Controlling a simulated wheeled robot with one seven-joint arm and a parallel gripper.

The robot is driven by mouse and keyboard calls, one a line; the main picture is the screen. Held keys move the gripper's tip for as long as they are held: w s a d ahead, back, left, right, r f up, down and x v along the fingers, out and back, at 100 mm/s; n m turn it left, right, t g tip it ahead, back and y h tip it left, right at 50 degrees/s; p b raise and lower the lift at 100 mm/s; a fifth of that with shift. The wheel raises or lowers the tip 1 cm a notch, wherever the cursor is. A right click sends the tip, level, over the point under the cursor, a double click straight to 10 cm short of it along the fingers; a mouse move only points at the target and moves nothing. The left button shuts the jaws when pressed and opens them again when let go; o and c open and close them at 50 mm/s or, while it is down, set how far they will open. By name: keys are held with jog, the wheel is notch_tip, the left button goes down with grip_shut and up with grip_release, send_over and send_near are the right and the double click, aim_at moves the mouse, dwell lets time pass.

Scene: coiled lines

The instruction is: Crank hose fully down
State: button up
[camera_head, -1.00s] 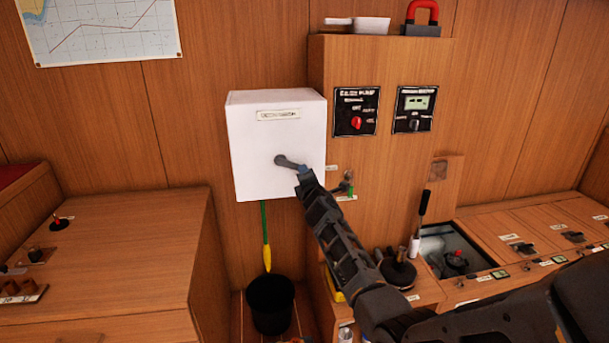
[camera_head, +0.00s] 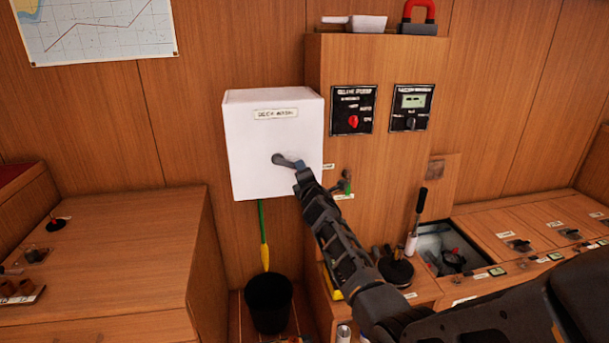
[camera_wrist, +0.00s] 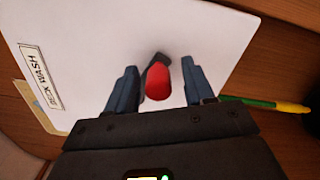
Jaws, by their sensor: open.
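A white box (camera_head: 250,175) labelled "DECK WASH" is on the wooden wall. Its grey crank (camera_head: 288,161) sticks out from the front face. A green hose (camera_head: 261,218) with a yellow end (camera_head: 265,257) hangs from beneath the box. In the wrist view, the crank's red knob (camera_wrist: 158,82) is between my gripper's (camera_wrist: 156,88) two blue fingers, with gaps on both sides. My gripper is open around the knob. In the head view, the gripper (camera_head: 301,168) is at the crank's right end and hides the knob. The hose's green and yellow end (camera_wrist: 270,104) also shows in the wrist view.
A black bucket (camera_head: 268,303) stands on the floor below the hose end. A wooden cabinet (camera_head: 405,60) with two dial panels is right of the box. A wooden counter (camera_head: 110,250) stands at left.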

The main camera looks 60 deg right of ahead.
jog(key=p+v, duration=0.1)
jog(key=v, duration=0.6)
jog(key=shift+s+a+p, duration=0.25)
jog(key=shift+p, duration=0.1)
jog(key=shift+f, duration=0.1)
